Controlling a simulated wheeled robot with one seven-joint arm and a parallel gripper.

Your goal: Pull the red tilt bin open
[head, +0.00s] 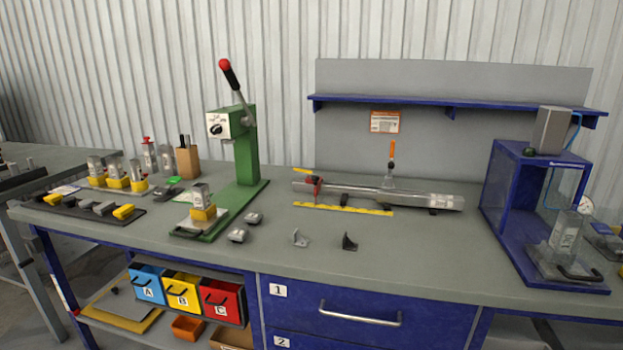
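The red tilt bin (221,299), marked C, hangs under the bench top at the right end of a row of three bins. It has a dark handle across its front, and its front looks upright, in line with its neighbours. The yellow bin (182,289), marked B, is beside it, and the blue bin (146,281), marked A, is at the left end. My gripper is not in view.
The drawer unit (365,314) with a metal handle stands just right of the red bin. An orange tray (187,328) sits on the lower shelf below the bins. A green lever press (240,150) and several metal parts stand on the bench top (330,270).

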